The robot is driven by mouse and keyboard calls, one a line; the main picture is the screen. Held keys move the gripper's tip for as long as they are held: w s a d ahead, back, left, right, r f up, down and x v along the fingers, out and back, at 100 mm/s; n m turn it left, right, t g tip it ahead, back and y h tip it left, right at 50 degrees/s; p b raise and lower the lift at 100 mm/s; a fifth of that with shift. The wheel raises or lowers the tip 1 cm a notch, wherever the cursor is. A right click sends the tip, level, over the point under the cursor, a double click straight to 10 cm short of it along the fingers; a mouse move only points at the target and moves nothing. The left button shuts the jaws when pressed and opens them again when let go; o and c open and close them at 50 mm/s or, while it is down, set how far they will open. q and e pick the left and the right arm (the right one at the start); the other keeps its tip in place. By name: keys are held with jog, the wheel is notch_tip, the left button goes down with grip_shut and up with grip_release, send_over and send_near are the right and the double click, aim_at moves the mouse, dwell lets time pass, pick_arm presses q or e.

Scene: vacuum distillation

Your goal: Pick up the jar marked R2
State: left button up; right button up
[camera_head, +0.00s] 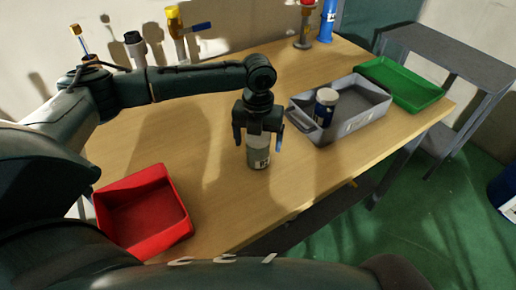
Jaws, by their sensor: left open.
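A grey-green jar (258,152) with a pale label stands upright on the wooden table, near its front edge. The label's mark is too small to read for certain. My left gripper (259,142) points down over this jar, open, with a finger on each side of its upper part. The gripper hides the jar's top. I cannot tell whether the fingers touch it. A second jar (325,107), dark blue with a pale lid, stands in the grey tray to the right. My right gripper is not in view.
A red tray (144,212) lies at the table's front left. The grey tray (362,122) and a green tray (402,81) are at the right. Several fixtures, including a yellow-topped one (174,20), line the back edge. A grey side table (452,52) stands beyond. The table's middle left is clear.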

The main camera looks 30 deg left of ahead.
pick_arm(q)
jog(key=shift+f, duration=1.3)
jog(key=shift+c, duration=0.4)
jog(key=c, duration=1.1)
